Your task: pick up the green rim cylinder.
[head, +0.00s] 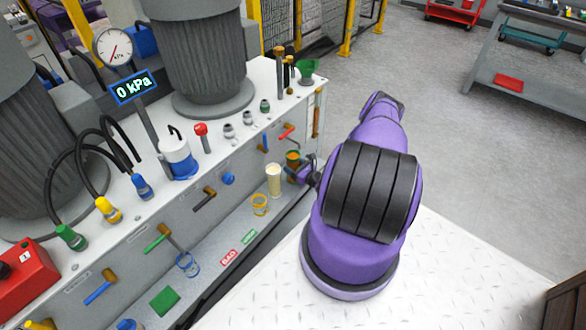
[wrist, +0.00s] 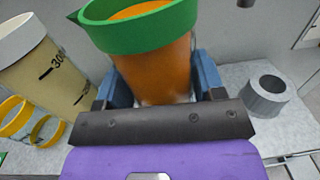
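The green rim cylinder (wrist: 152,62) has an orange body and a green rim with a pointed lip. In the wrist view it stands between the blue fingers of my gripper (wrist: 160,88), one on each side. The fingers lie close against its sides; whether they press on it cannot be made out. Its lower part is hidden behind the gripper's dark bar. In the head view the cylinder (head: 293,158) is small, at the right end of the lower shelf, with my gripper (head: 302,174) beside it.
A cream graduated cylinder (head: 274,180) stands close left of it, with yellow-rimmed glass (head: 260,205) beyond. A grey ring-shaped part (wrist: 266,96) lies to the right in the wrist view. The bench's front wall (head: 240,180), with coloured handles, rises behind the shelf.

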